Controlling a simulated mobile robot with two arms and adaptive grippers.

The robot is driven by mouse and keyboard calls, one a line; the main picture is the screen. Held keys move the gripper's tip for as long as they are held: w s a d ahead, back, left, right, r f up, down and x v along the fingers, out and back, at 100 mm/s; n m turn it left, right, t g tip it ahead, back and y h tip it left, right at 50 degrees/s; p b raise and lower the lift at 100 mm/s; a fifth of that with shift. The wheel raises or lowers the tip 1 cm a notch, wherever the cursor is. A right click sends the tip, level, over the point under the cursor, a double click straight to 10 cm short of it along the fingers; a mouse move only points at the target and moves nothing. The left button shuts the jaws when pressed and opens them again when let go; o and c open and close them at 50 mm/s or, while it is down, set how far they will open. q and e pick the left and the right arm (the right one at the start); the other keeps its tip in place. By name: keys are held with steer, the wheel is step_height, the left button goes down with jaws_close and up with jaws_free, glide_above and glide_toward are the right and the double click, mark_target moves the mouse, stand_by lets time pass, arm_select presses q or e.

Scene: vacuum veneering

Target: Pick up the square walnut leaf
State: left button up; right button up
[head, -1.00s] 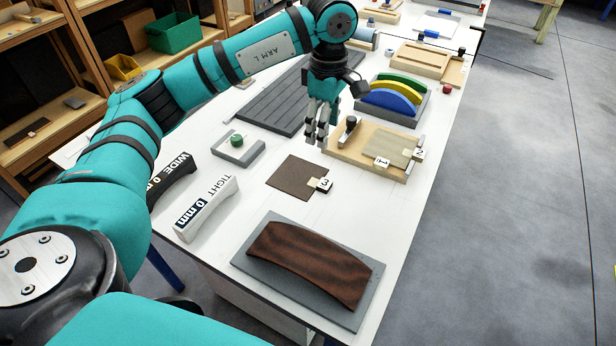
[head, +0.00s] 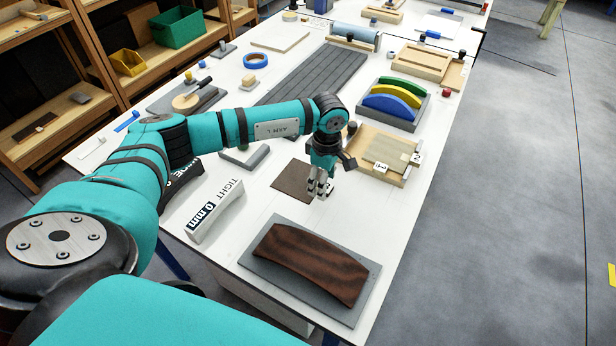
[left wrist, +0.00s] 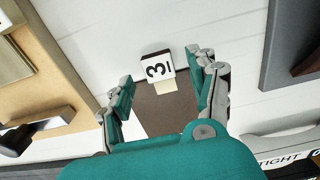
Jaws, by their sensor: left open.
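The square walnut leaf (head: 289,180) is a thin dark brown sheet lying flat on the white table. In the left wrist view the leaf (left wrist: 166,112) shows between the fingers, with a white tag marked 3 (left wrist: 157,67) at its edge. My left gripper (head: 319,192) is over the tagged edge of the leaf and hides the tag in the head view. Its fingers (left wrist: 163,88) are apart on either side of the tag, with nothing held. Whether the fingertips touch the table I cannot tell. My right gripper is not in view.
A grey board (head: 345,314) with a curved dark brown piece (head: 312,262) lies in front. A wooden board with tagged light sheets (head: 388,150) stands behind right. White TIGHT (head: 215,212) and black WIDE gauges stand left. Bare table lies between leaf and grey board.

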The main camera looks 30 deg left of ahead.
arm_select(q)
steer(key=shift+f, duration=0.55)
steer(key=c, duration=1.1)
